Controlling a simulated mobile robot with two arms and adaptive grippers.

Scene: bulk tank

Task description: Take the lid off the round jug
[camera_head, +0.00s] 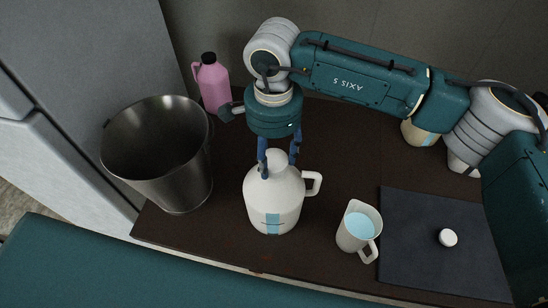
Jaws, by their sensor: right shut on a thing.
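The round jug (272,205) is white with a side handle and a light blue patch low on its front, and it stands upright on the dark table. Its white lid (277,157) is at the top, between the blue fingers of my right gripper (279,168). The right gripper points down from above and is shut on the lid. The lid looks seated on the jug, though the fingers partly hide it and I cannot see a gap. My left gripper is not in view.
A large open metal bucket (170,185) stands left of the jug. A pink bottle with a black cap (214,86) is behind. A small pitcher with blue contents (346,236) stands at the right, beside a dark mat (415,265) bearing a small white disc (448,237). The table's front edge is close.

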